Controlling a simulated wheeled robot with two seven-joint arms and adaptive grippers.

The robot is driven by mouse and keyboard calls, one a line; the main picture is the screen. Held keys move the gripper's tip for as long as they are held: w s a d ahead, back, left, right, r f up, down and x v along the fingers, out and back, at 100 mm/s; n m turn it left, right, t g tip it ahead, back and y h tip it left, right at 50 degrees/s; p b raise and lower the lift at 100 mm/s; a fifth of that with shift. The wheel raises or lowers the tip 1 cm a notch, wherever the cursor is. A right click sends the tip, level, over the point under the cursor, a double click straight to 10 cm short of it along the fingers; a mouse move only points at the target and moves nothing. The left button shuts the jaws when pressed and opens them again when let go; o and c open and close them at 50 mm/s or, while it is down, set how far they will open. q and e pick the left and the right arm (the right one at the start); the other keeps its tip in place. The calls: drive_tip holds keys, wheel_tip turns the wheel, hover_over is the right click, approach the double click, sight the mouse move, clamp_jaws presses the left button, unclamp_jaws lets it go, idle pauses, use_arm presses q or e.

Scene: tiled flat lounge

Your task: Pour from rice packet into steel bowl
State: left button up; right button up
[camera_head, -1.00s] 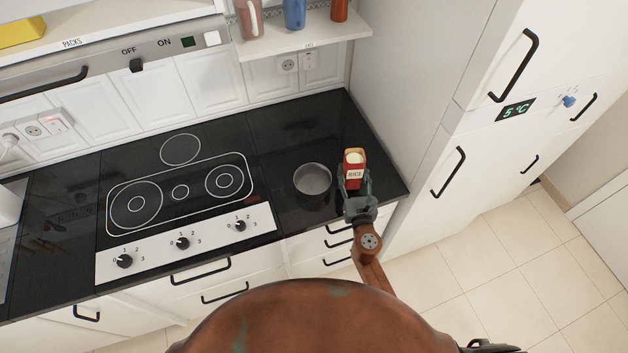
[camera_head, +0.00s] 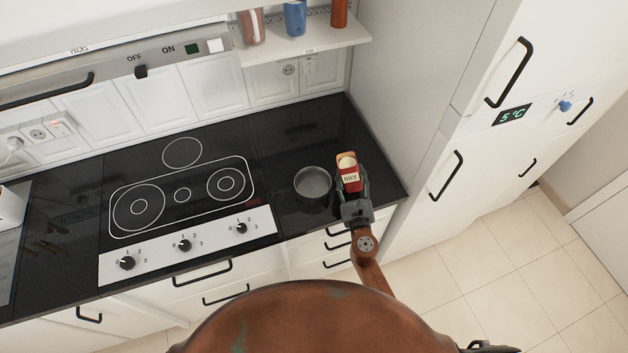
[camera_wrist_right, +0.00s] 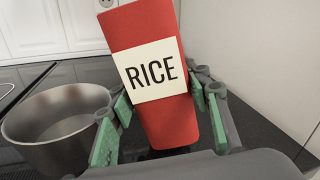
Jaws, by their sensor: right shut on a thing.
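The red rice packet (camera_head: 350,177) with a pale label is held above the black counter near its right end. In the right wrist view the packet (camera_wrist_right: 150,80) reads RICE and leans a little to the left. My right gripper (camera_head: 354,190) is shut on it, with green finger pads on both sides. The steel bowl (camera_head: 313,182) stands on the counter just left of the packet; it also shows in the right wrist view (camera_wrist_right: 60,126), left of the packet. The part of the bowl's inside that I see looks empty.
A black hob (camera_head: 182,194) with knobs lies to the left of the bowl. A white fridge (camera_head: 470,120) stands close on the right. A shelf (camera_head: 305,45) with several cups hangs above the counter's back.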

drive_tip(key=shift+a+r+n, duration=0.15)
drive_tip(key=shift+n, duration=0.35)
drive_tip(key=shift+a+n, duration=0.15)
drive_tip(key=shift+n, duration=0.15)
drive_tip(key=shift+a+n+p, duration=0.15)
drive_tip(key=shift+n+p, duration=0.25)
drive_tip(key=shift+n, duration=0.1)
drive_tip(key=shift+a+r+n+p, duration=0.35)
drive_tip(key=shift+r+n+p, duration=0.3)
drive_tip(key=shift+n+p, duration=0.25)
idle(0.4)
drive_tip(key=shift+f+n, duration=0.2)
drive_tip(key=shift+n, duration=0.6)
idle(0.5)
drive_tip(key=shift+d+f+n+b, duration=0.15)
drive_tip(key=shift+f+n+b, duration=0.3)
drive_tip(key=shift+f, duration=0.1)
drive_tip(key=shift+d+f+n+b, duration=0.15)
drive_tip(key=shift+f+n+b, duration=0.2)
drive_tip(key=shift+f+n, duration=0.15)
idle(0.4)
drive_tip(key=shift+d+r+n+p, duration=0.1)
drive_tip(key=shift+r+n+p, duration=0.95)
drive_tip(key=shift+n, duration=0.6)
idle(1.0)
